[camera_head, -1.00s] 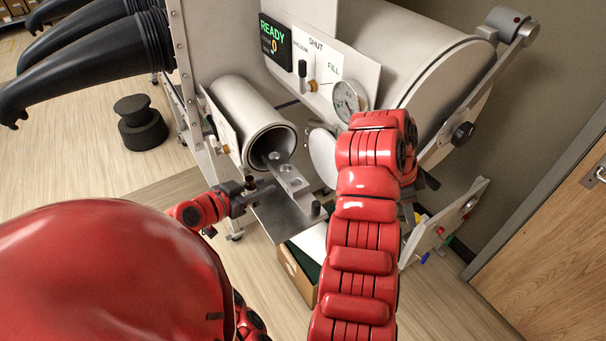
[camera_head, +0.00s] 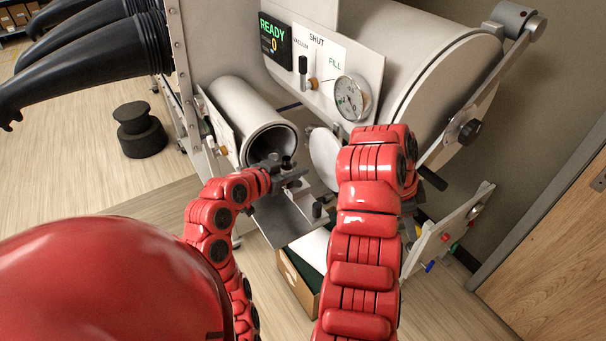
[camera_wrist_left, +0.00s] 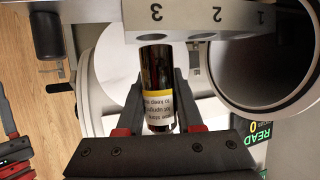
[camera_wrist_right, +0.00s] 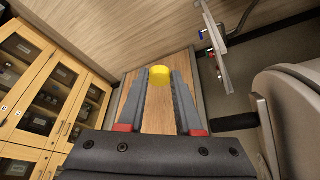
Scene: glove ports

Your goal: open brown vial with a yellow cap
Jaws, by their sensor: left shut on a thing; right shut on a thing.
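The brown vial (camera_wrist_left: 156,66) has a white label with a yellow band and no cap visible on it. My left gripper (camera_head: 284,174) is shut on the vial, which shows dark in the head view (camera_head: 287,161). In the left wrist view the vial overlaps the edge of the numbered metal rack (camera_wrist_left: 190,22) near the 3; I cannot tell whether it touches the rack. The yellow cap (camera_wrist_right: 160,74) is between the fingertips of my right gripper (camera_wrist_right: 159,88), which is shut on it, apart from the vial. In the head view my right arm mostly hides that gripper.
The small round chamber (camera_head: 238,112) is open, its round door (camera_head: 325,157) swung aside. A metal tray (camera_head: 284,222) sticks out from it. Below is a cardboard box (camera_head: 297,283). A large cylinder (camera_head: 410,50) and gauge (camera_head: 351,98) are behind my right arm.

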